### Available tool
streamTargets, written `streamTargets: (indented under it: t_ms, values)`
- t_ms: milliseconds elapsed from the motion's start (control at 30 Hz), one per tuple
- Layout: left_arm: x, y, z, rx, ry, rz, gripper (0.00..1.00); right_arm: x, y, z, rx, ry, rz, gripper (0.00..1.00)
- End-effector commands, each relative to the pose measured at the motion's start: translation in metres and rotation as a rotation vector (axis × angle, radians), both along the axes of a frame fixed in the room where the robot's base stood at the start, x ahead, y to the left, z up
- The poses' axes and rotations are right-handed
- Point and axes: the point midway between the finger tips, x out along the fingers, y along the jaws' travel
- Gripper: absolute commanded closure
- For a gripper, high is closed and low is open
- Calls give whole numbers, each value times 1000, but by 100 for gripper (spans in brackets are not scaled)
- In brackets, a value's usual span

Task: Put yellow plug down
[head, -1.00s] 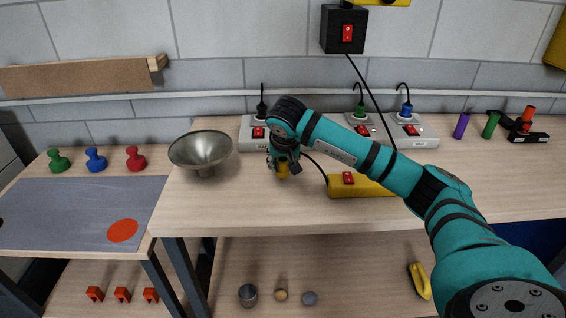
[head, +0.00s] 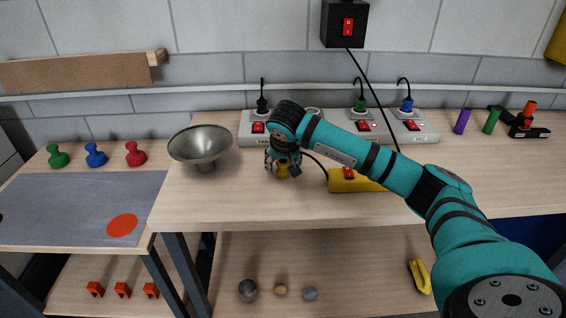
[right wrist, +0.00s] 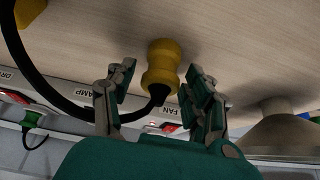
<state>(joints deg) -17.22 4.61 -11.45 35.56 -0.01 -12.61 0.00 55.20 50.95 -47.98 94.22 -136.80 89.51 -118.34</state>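The yellow plug (head: 283,171) is on the wooden workbench (head: 240,205), to the left of the yellow power block. In the right wrist view the yellow plug (right wrist: 160,68) is between my right gripper's fingers, with a gap on each side, and its black cord runs off to the left. My right gripper (head: 283,163) is low over the bench; in its wrist view the gripper (right wrist: 160,90) is open around the plug. The head view partly hides the plug behind the fingers. My left gripper is not in view.
A metal funnel (head: 201,146) stands left of my right gripper. Behind it are grey power strips (head: 430,133) with switches and plugs. The yellow power block (head: 345,183) lies to the right, under my forearm. The front bench strip is clear.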

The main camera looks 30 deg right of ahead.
Motion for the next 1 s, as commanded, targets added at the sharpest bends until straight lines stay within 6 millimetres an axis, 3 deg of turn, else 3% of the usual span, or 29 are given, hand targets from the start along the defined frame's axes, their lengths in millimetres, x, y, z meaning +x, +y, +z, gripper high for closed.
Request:
streamTargets:
  t_ms: [267,400,433,800,1000]
  values:
    - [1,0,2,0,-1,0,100,0,0,2,0,0,0,46]
    - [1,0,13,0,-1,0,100,0,0,19,1,0,0,46]
    - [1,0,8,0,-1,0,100,-2,2,19,-1,-3,2,46]
    - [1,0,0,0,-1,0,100,-37,21,89,0,-6,1,46]
    - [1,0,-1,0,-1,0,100,-48,28,111,0,-2,0,46]
